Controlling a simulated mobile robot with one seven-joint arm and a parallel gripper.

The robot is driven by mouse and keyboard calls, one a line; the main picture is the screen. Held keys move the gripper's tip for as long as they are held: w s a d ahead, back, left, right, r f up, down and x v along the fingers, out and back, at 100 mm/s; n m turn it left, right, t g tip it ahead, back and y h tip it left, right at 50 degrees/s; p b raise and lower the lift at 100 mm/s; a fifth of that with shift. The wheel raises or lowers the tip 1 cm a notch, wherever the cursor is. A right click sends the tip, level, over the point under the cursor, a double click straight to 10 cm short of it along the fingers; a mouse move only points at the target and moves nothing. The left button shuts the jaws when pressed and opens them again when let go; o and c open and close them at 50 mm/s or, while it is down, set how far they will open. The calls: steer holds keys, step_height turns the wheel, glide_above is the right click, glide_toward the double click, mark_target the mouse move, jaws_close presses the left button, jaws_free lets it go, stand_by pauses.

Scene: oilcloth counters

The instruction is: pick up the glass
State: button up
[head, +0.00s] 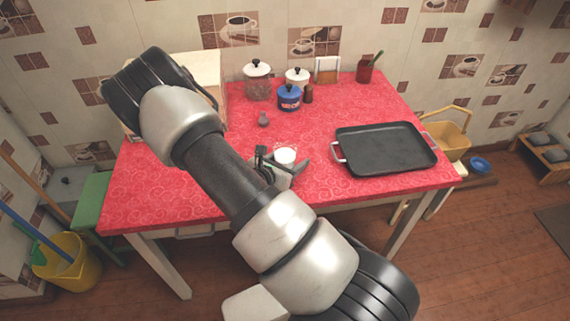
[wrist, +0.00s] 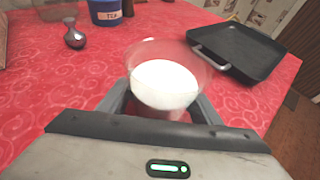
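The glass (wrist: 165,85) is clear, flares toward its rim and holds something white. It is upright, and it also shows in the head view (head: 285,156) near the front middle of the red table. My gripper (wrist: 165,100) has one finger on each side of the glass, close to its wall. I cannot tell whether the fingers touch it. In the head view my gripper (head: 281,172) is at the glass, partly hidden by my arm. The glass's base is hidden behind the gripper body in the wrist view.
A black tray (head: 385,148) with handles lies right of the glass. A blue tea pot (head: 289,98), white-lidded jars (head: 257,80) and a red utensil holder (head: 365,70) stand at the back. The cloth (head: 330,195) is bare in front.

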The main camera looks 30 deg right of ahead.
steer(key=c, duration=1)
steer(key=shift+r, duration=0.2)
